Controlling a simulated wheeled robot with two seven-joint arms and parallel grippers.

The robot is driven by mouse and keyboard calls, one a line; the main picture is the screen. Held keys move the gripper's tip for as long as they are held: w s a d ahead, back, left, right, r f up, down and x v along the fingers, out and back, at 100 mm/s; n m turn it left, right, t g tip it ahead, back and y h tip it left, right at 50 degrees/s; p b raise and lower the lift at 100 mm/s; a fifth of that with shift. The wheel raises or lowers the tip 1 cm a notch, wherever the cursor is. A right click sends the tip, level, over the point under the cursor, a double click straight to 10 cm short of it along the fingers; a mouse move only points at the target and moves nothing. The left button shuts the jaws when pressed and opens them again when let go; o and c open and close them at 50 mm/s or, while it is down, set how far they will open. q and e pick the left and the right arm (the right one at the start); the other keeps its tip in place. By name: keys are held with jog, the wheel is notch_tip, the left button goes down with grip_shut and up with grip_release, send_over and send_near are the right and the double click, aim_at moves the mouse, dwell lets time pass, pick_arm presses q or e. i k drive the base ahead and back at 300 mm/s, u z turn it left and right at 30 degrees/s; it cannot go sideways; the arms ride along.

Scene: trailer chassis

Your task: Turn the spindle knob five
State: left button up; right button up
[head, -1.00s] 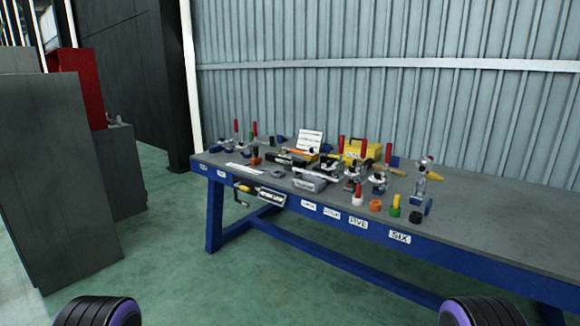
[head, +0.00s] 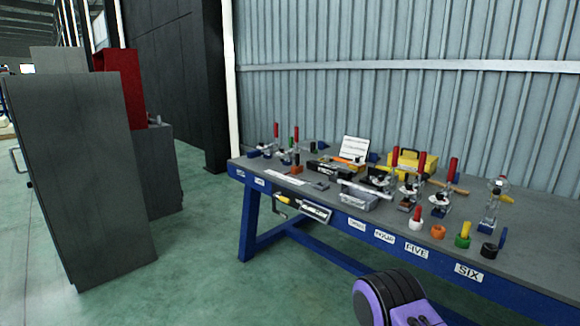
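The label FIVE (head: 416,253) is on the front edge of the blue workbench (head: 530,245). Behind the labels stand a white knob with a red top (head: 416,218), an orange knob (head: 438,232), a green knob with a yellow top (head: 463,236) and a black knob (head: 489,250). I cannot tell for sure which of them belongs to FIVE. Clamp-like fixtures with red handles (head: 449,172) stand behind them. Neither gripper is in view. A purple and black part of my arm shows at the bottom, in front of the bench.
Grey cabinets (head: 80,180) and a red panel (head: 125,85) stand on the left. A yellow case (head: 412,163) and a white sign (head: 354,149) are at the bench's back. A corrugated wall (head: 400,40) rises behind. The green floor (head: 210,255) left of the bench is clear.

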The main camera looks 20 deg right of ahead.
aim_at(440, 196)
jog(key=u, duration=0.1)
jog(key=i, duration=0.85)
jog(key=z, duration=0.75)
jog(key=i, duration=0.45)
jog(key=z, duration=0.45)
